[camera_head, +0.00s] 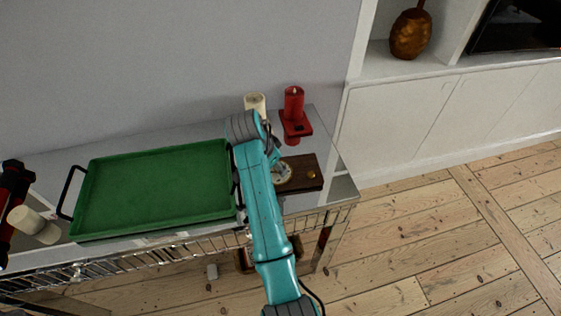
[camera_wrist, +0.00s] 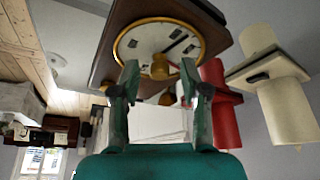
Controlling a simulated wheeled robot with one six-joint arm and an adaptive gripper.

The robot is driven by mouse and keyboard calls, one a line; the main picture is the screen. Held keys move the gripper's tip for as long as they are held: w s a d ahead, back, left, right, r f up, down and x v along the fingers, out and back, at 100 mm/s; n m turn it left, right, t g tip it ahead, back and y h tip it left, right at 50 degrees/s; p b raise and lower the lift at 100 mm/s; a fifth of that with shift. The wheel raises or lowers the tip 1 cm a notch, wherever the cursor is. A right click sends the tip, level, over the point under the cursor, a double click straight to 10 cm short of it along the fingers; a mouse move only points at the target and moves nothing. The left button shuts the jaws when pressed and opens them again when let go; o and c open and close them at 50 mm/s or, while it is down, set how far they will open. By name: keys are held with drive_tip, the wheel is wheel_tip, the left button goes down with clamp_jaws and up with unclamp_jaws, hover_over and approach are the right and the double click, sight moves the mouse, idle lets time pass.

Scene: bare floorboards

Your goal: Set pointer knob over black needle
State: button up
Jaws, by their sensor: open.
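A dark wooden base (camera_head: 303,180) stands on the shelf's right end. It carries a round pale dial (camera_head: 283,174) with a brass rim, partly hidden by my arm. In the wrist view the dial (camera_wrist: 150,42) fills the top, with a brass pointer knob (camera_wrist: 159,68) near its lower middle. A second small brass knob (camera_head: 311,174) sits on the base.
A green tray (camera_head: 150,187) with black handles covers the shelf left of my arm. A red candle (camera_head: 293,101) in a red holder and a cream candle (camera_head: 255,102) stand behind the dial. Another cream candle (camera_head: 27,219) is at far left. Floorboards (camera_head: 430,230) lie open at right.

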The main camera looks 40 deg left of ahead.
clamp_jaws()
drive_tip(key=shift+n, duration=0.3)
drive_tip(key=n+y, duration=0.1)
drive_tip(key=n, duration=0.1)
drive_tip(key=shift+d+n, duration=0.1)
drive_tip(key=shift+n, duration=0.3)
drive_tip(key=n+g+y, duration=0.1)
drive_tip(key=n+y, duration=0.1)
drive_tip(key=n, duration=0.3)
drive_tip(key=shift+d, duration=0.1)
drive_tip(key=n+g+y, duration=0.1)
drive_tip(key=n, duration=0.4)
drive_tip(key=shift+w, duration=0.15)
drive_tip(key=n, duration=0.2)
drive_tip(key=n+g+y, duration=0.1)
drive_tip(key=n, duration=0.1)
drive_tip(key=shift+d+g, duration=0.1)
drive_tip(key=shift+g, duration=0.2)
drive_tip(key=shift+n, duration=0.3)
